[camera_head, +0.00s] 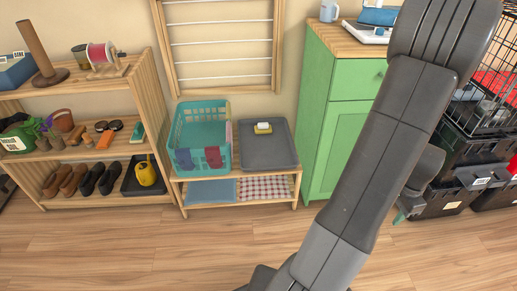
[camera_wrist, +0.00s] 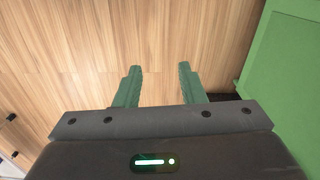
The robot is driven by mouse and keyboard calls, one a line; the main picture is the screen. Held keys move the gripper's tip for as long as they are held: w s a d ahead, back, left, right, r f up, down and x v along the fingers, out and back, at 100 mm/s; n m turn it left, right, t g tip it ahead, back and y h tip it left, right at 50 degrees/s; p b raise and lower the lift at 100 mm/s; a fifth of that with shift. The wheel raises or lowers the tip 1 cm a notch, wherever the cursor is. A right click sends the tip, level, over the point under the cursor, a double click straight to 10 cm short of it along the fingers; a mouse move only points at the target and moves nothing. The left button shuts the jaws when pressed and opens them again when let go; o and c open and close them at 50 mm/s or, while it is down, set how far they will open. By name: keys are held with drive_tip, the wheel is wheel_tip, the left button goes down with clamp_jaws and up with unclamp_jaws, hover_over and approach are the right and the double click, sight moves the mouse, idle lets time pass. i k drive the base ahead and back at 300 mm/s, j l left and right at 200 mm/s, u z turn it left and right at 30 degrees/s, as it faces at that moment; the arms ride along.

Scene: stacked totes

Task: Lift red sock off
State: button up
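A small bright red thing (camera_head: 513,166) lies on the stacked black totes at the right edge of the head view. It is cut off by the frame, so I cannot tell for certain that it is the red sock. The black totes (camera_head: 438,203) stand partly behind my arm. My gripper (camera_head: 402,213) is left of the totes, low beside the green cabinet, well apart from the red thing. In the wrist view my gripper (camera_wrist: 158,72) is open and empty, its two green fingers over bare wooden floor. No red thing shows in the wrist view.
A green cabinet (camera_head: 345,115) stands left of my gripper and also shows in the wrist view (camera_wrist: 285,75). A wire cage (camera_head: 490,105) with red cloth sits above the totes. A teal basket (camera_head: 202,115) stands on a low bench. The floor in front is clear.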

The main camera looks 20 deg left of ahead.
sight(213, 157)
drive_tip(key=i+j, duration=0.1)
drive_tip(key=j, duration=0.6)
drive_tip(key=i+j, duration=0.1)
drive_tip(key=j, duration=0.65)
drive_tip(key=i+j+z, duration=0.1)
drive_tip(key=j, duration=0.6)
drive_tip(key=i+j, duration=0.1)
drive_tip(key=j, duration=0.65)
drive_tip(key=i+j, duration=0.1)
drive_tip(key=j, duration=0.6)
drive_tip(key=z, duration=0.05)
